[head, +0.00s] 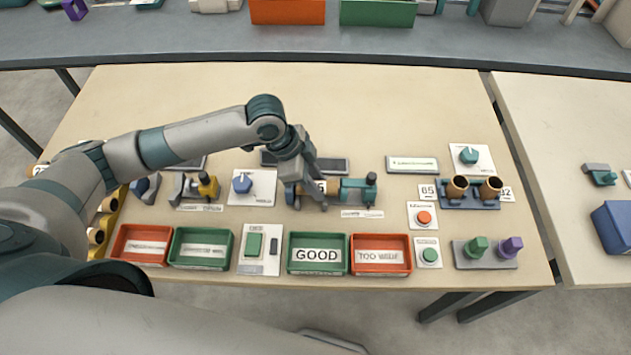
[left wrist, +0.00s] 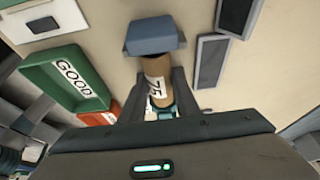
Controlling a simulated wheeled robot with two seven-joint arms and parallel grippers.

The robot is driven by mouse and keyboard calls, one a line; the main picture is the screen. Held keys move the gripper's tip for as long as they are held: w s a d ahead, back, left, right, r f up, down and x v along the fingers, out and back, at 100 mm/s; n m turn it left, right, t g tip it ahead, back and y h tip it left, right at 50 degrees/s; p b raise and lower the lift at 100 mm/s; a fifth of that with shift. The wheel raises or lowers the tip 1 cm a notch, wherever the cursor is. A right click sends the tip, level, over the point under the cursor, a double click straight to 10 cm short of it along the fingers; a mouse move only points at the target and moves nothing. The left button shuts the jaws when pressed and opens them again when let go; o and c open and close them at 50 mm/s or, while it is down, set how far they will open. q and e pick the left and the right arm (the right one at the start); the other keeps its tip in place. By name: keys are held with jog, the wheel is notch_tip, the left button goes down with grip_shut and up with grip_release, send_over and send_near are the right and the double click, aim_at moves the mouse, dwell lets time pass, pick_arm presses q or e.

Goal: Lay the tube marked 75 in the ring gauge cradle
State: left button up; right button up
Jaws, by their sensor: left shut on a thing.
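The tube marked 75 (left wrist: 154,75) is brown with a white label. My left gripper (head: 313,190) is shut on it, one finger on each side in the left wrist view. In the head view the tube (head: 332,187) lies level, mostly behind the fingers. It lines up between a grey-blue end block (left wrist: 155,36) on its left and a teal part (head: 356,191) on its right, which look like the ring gauge cradle; their label is unreadable. Whether the tube rests on the cradle is hidden. My right gripper is not in view.
A green GOOD tray (head: 318,268) and a red TOO WIDE tray (head: 381,269) stand in front. A fixture with a yellow part (head: 207,186) is to the left. The table's back is clear.

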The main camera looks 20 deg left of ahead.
pick_arm(q)
jog(key=o, duration=1)
jog(key=shift+s+f, duration=0.3)
jog(key=shift+f, duration=0.15)
jog(key=shift+r, duration=0.1)
jog(key=shift+w+r, duration=0.15)
jog(key=shift+r, duration=0.15)
jog(key=w+b+v, duration=0.1)
jog(key=b+v, duration=0.1)
jog(key=v, duration=1)
jog(key=shift+s+r, duration=0.3)
jog(key=shift+r, duration=0.1)
jog(key=shift+d, duration=0.1)
